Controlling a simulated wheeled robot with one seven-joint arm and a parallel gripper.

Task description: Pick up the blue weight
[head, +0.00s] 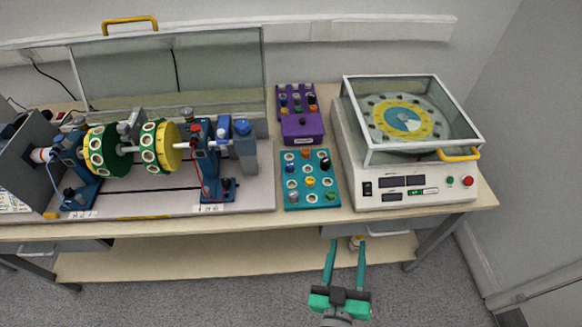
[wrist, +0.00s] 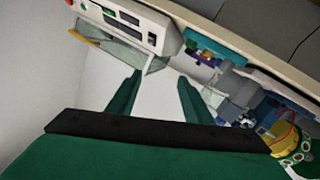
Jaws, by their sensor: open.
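A small blue weight (head: 291,168) stands in the left column of the teal tray (head: 318,201), which holds several small coloured weights on the bench. Another small blue piece shows in the purple rack (head: 302,126) behind the tray. My gripper (head: 346,243) is open and empty, in front of the bench's front edge and apart from the tray. In the wrist view my gripper's two green fingers (wrist: 159,78) are spread with nothing between them. The teal tray (wrist: 203,46) shows there only in part, and I cannot make out the blue weight.
A balancing machine (head: 410,190) with a glass-sided cover stands right of the tray. A rotor rig with green and yellow discs (head: 107,150) stands on the left, with a blue-topped grey post (head: 244,150) near the tray. The bench (head: 400,220) has a drawer handle below its front edge.

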